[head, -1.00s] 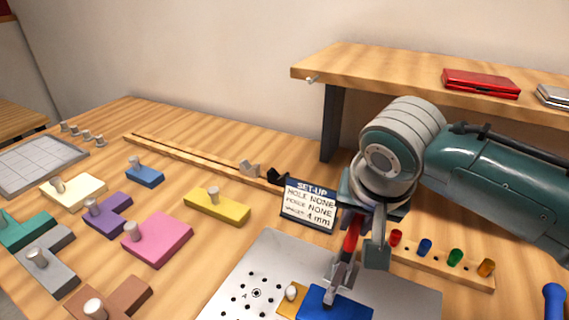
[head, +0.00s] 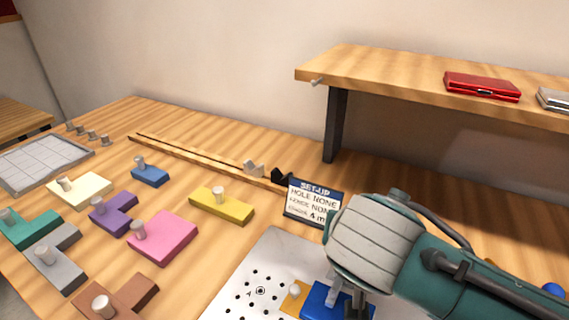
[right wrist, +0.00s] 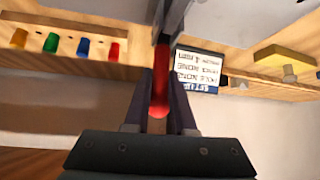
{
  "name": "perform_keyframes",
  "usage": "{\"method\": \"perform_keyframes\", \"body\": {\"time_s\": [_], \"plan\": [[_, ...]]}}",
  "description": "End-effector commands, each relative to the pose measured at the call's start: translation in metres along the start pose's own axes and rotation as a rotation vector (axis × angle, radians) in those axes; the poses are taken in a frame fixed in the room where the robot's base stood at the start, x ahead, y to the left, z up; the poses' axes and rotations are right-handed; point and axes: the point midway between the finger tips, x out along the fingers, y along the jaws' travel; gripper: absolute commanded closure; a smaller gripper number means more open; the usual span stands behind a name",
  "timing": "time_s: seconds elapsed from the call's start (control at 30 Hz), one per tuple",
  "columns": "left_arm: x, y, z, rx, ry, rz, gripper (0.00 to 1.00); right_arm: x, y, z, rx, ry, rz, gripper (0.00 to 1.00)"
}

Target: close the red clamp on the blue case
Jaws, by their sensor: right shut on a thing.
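The blue case (head: 318,302) sits on the grey perforated plate (head: 268,252) at the bottom of the head view, partly covered by my right arm. A grey metal part of the clamp (head: 337,294) stands on it. The clamp's red handle (right wrist: 159,98) shows in the right wrist view between the two dark fingers of my right gripper (right wrist: 162,84). The gripper is shut on this handle. In the head view my right wrist hides the handle and fingers. How far the clamp is closed cannot be told. My left gripper is not in view.
A yellow block with a pale knob (head: 293,294) is beside the case. A set-up sign (head: 313,202) stands behind the plate. Colored pegs (right wrist: 50,42) stand in a wooden strip. Loose knobbed shapes lie left; a shelf (head: 420,88) overhangs the back right.

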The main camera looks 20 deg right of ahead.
Motion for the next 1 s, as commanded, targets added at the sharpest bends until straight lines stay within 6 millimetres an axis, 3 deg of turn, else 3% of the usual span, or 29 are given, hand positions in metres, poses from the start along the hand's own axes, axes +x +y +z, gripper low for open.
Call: {"method": "perform_keyframes", "body": {"time_s": [0.1, 0.5, 0.53, 0.7, 0.8, 1.0], "plan": [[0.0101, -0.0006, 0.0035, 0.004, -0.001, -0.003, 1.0, -0.0007, -0.0013, 0.0072, -0.008, 0.053, 0.006, 1.0], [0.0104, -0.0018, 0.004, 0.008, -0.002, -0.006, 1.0, -0.0042, -0.0013, 0.0043, -0.012, 0.084, 0.011, 1.0], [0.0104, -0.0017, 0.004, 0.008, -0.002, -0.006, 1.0, -0.0042, -0.0013, 0.0042, -0.012, 0.084, 0.011, 0.74], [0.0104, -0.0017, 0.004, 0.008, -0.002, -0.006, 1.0, -0.0041, -0.0013, 0.0038, -0.012, 0.085, 0.011, 0.55], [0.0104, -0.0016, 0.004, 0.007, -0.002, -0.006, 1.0, -0.004, -0.0012, 0.0036, -0.012, 0.085, 0.011, 0.47], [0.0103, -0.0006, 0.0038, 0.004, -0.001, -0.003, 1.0, -0.0042, -0.0012, 0.0034, -0.012, 0.086, 0.011, 0.47]]}}
